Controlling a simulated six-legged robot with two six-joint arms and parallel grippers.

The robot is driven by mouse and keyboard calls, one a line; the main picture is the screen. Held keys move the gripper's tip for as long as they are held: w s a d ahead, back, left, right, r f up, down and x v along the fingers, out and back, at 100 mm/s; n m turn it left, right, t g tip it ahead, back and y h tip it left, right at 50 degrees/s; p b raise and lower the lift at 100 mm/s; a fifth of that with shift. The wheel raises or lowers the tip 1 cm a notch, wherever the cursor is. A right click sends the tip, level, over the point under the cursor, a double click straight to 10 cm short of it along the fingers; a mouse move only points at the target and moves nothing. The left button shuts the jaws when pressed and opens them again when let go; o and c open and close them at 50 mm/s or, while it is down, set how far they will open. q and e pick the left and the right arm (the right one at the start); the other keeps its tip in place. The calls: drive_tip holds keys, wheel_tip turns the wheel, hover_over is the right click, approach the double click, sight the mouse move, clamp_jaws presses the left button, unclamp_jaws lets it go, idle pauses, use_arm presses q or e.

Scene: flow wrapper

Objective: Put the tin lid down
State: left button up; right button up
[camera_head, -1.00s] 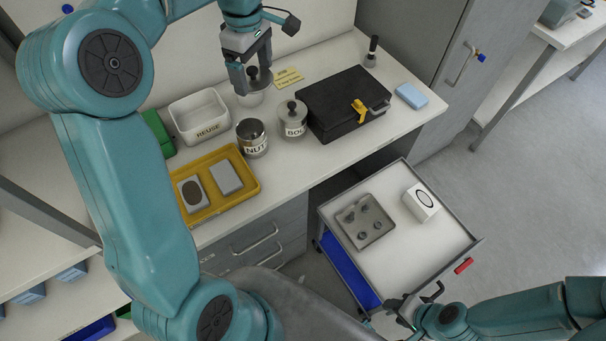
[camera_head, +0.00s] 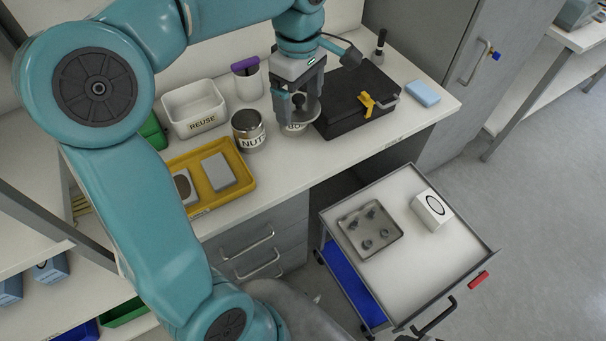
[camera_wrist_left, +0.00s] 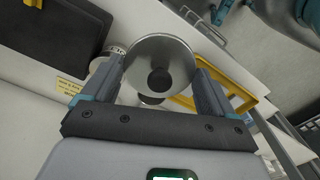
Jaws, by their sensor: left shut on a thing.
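The tin lid (camera_head: 299,115) is a round grey metal disc with a dark knob, held level above the worktop. My left gripper (camera_head: 298,100) is shut on it, with a finger at each side. In the left wrist view the lid (camera_wrist_left: 160,52) shows between the fingers (camera_wrist_left: 160,70). Below and behind the lid stands a labelled tin (camera_head: 292,128), mostly hidden, so I cannot tell the gap between them. The open NUT tin (camera_head: 248,132) stands just left of it. My right gripper is not in view.
A black case (camera_head: 350,100) with a yellow latch stands close right of the gripper. Worktop in front of the tins is bare.

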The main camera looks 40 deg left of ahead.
use_arm(q)
drive_tip(key=b, duration=0.1)
hover_over(299, 171)
wheel_tip(299, 171, down, 15)
drive_tip(key=shift+r, duration=0.1)
wheel_tip(299, 171, down, 5)
drive_tip(key=shift+w+f+b, duration=0.1)
drive_tip(key=shift+f+b, duration=0.05)
drive_tip(key=shift+b, duration=0.15)
